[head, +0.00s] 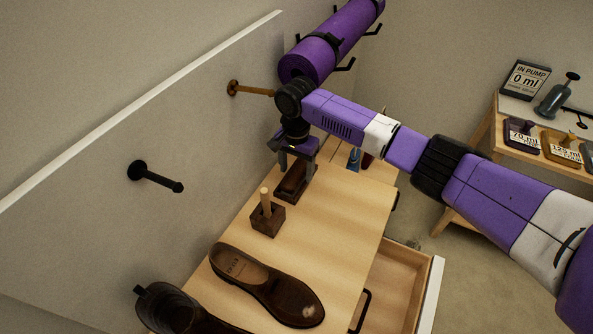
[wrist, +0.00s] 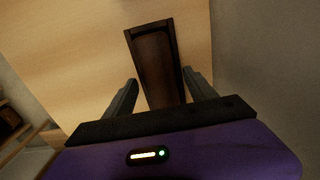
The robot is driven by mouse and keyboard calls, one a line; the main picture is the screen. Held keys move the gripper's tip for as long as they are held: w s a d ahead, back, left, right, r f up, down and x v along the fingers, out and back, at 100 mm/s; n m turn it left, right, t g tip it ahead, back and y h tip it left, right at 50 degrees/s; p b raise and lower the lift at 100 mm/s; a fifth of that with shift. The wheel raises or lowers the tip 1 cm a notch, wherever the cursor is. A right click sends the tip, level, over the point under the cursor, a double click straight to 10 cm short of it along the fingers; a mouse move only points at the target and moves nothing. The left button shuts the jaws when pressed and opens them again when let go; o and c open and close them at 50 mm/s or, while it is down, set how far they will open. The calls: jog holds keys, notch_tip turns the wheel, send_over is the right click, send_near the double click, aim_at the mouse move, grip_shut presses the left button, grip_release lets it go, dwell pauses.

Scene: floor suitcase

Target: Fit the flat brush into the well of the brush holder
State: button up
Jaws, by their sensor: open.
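The flat brush (head: 291,179) is a long brown block. It lies in the well of the dark brown brush holder (head: 287,197) on the wooden tabletop, below my gripper (head: 297,170). In the wrist view the brush (wrist: 155,62) appears inside the rim of the holder (wrist: 149,27), lined up with it. My gripper (wrist: 160,88) is open, with one finger on each side of the brush and holder. I see no grip on the brush. Its near end is hidden behind the gripper body, and how deep it sits is hard to tell.
A dark block with an upright wooden peg (head: 267,216) stands nearer on the tabletop. Brown shoes (head: 270,285) lie at the front. A wall panel with a black peg (head: 156,178) borders the left. An open drawer (head: 400,285) juts out at right. A purple roll (head: 330,45) hangs behind.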

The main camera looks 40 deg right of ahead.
aim_at(297, 172)
notch_tip(297, 172, up, 11)
jog(key=b, duration=0.1)
jog(key=shift+r, duration=0.2)
jog(key=shift+s, duration=0.1)
dwell(0.5)
